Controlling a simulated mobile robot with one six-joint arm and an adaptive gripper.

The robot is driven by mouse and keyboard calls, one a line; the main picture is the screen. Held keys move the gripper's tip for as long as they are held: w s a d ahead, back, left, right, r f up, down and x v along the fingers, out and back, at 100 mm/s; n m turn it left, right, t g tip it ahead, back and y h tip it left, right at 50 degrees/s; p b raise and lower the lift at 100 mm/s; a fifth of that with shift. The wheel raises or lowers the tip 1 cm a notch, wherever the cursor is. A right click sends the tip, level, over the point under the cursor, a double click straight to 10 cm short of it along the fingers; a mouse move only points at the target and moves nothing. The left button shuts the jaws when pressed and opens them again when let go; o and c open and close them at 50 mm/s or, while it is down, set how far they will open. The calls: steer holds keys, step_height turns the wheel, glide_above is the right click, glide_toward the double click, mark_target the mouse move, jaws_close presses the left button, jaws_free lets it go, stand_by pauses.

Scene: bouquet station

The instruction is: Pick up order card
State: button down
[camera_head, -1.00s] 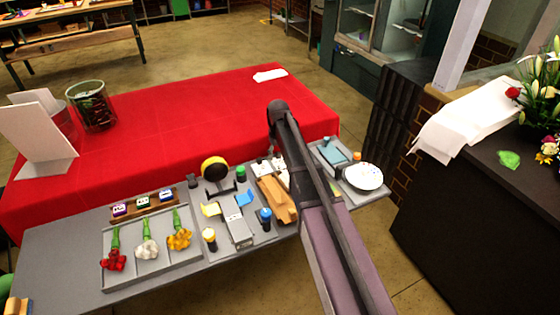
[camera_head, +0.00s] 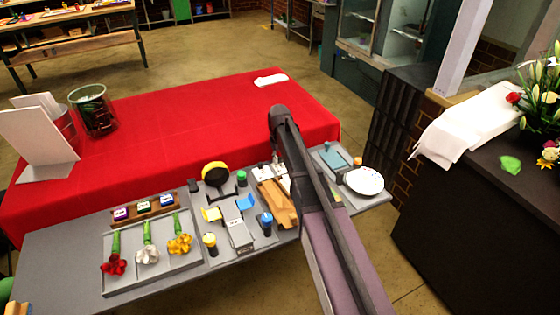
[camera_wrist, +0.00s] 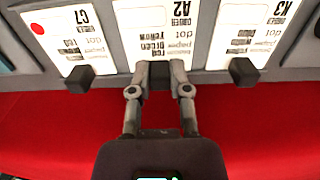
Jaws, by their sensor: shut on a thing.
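The middle card (camera_wrist: 168,28) reads A2. The left card (camera_wrist: 68,30) reads C7 and has a red dot; the right card (camera_wrist: 252,30) reads K3. Each has a dark tab at its near edge. My gripper (camera_wrist: 160,77) is shut on the dark tab of the A2 card. The card appears to be still in line with its neighbours.
A grey table carries a tray (camera_head: 165,272) with red, white and yellow flowers, several small bottles, a wooden piece (camera_head: 277,203) and a white plate (camera_head: 363,181). Behind it is a red-covered table (camera_head: 190,125) with a glass container (camera_head: 92,110); its middle is clear.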

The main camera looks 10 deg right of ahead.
mark_target(279, 157)
steer(key=shift+r, duration=0.1)
step_height(279, 157, up, 3)
steer(key=p, duration=0.3)
steer(key=shift+r, duration=0.2)
steer(key=s, duration=0.5)
steer(key=s+d+r+p, duration=0.1)
steer(key=s, duration=0.4)
steer(key=s+p, duration=0.1)
steer(key=s, duration=0.5)
steer(key=shift+d+r, duration=0.15)
steer(key=shift+d, duration=0.05)
steer(key=shift+r, duration=0.1)
step_height(279, 157, up, 15)
steer(key=p, duration=1.5)
steer(key=shift+r, duration=0.2)
